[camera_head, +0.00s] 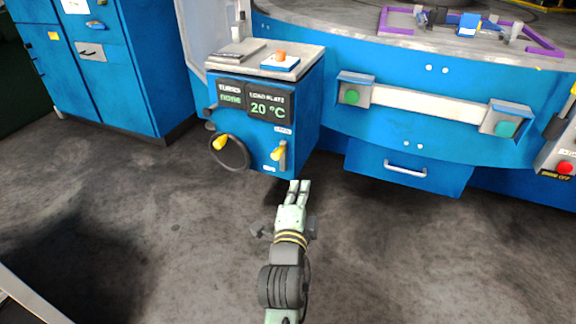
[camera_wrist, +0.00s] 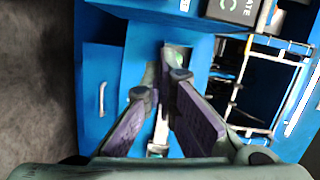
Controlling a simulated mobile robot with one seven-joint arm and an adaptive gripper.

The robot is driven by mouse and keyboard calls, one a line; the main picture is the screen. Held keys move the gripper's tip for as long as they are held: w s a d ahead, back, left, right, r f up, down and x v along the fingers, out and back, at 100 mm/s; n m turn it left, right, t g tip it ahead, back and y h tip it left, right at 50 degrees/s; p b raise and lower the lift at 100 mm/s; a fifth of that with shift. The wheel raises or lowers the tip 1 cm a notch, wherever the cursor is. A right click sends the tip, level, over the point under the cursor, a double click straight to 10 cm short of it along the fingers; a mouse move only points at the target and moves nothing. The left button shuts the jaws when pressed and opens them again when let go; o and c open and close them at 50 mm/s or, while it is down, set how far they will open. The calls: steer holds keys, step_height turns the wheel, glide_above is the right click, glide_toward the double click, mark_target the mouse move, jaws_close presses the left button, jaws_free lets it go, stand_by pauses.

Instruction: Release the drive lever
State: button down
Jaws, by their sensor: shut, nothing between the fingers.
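The blue control cabinet (camera_head: 248,135) stands at the upper middle of the head view. My gripper (camera_wrist: 168,85) is shut and empty.
A black handwheel (camera_head: 233,158) with a yellow knob is left of the lever. A display (camera_head: 268,104) reading 20 °C is above. A blue drawer (camera_head: 410,172) with a handle and green buttons (camera_head: 352,97) lie right. The grey floor around my arm is clear.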

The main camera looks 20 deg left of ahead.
steer(key=shift+w, duration=0.15)
steer(key=w+a+f, duration=0.1)
steer(key=w+a, duration=0.5)
steer(key=w, duration=0.3)
steer(key=shift+w, duration=0.35)
